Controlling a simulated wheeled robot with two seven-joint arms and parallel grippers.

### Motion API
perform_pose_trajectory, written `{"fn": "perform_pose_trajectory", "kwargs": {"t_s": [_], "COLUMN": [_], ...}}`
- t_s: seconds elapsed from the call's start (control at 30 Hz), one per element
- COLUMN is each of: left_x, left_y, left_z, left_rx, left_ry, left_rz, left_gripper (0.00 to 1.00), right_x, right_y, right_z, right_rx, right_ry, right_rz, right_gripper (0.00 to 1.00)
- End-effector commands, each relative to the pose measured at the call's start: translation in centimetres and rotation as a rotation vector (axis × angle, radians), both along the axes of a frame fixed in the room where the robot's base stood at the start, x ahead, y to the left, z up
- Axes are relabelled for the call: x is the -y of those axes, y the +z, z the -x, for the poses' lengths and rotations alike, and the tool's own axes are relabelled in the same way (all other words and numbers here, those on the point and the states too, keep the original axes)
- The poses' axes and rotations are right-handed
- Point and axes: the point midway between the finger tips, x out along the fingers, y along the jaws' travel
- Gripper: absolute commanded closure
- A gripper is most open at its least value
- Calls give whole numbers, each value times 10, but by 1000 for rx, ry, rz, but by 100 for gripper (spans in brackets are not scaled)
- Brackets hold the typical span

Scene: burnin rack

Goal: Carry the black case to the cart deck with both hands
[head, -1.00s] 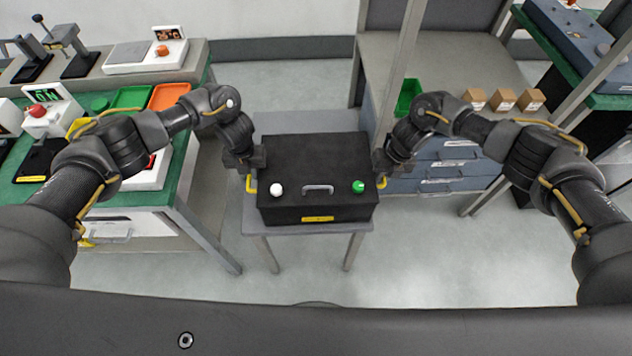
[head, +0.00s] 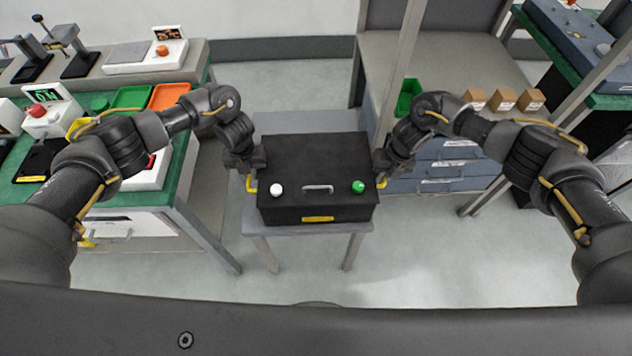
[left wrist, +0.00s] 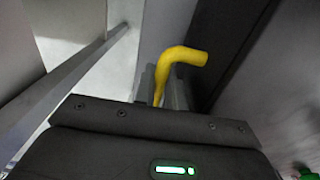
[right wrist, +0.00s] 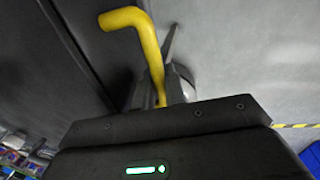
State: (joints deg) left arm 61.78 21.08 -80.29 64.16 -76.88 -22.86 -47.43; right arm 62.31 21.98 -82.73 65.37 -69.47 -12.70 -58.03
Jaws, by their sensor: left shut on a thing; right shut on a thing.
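The black case (head: 315,165) sits on, or just above, a small grey table (head: 300,240) in the middle of the head view. A yellow side handle is on each end. My left gripper (head: 251,184) is shut on the left yellow handle, which also shows in the left wrist view (left wrist: 180,62). My right gripper (head: 381,182) is shut on the right yellow handle, which shows in the right wrist view (right wrist: 145,40). I cannot tell whether a gap lies under the case.
A green-topped bench (head: 180,180) with trays and devices stands at the left. A grey workbench with blue drawers (head: 450,170), a green bin (head: 408,97) and small cardboard boxes (head: 502,99) stands at the right. Floor in front of the table is clear. No cart deck is identifiable.

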Motion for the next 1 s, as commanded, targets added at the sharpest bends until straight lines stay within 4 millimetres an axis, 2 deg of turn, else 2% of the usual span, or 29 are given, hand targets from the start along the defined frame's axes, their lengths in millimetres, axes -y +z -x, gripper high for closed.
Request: {"fn": "perform_pose_trajectory", "kwargs": {"t_s": [0.47, 1.0], "left_x": [0, 0], "left_y": [6, 50], "left_z": [-1, -1], "left_rx": [3, 3], "left_ry": [3, 3], "left_rz": [1, 0], "left_gripper": [100, 100], "right_x": [0, 0], "right_y": [6, 50], "right_z": [-1, 0], "right_rx": [2, 0], "right_ry": [0, 0], "right_rz": [0, 0], "right_gripper": [100, 100]}}
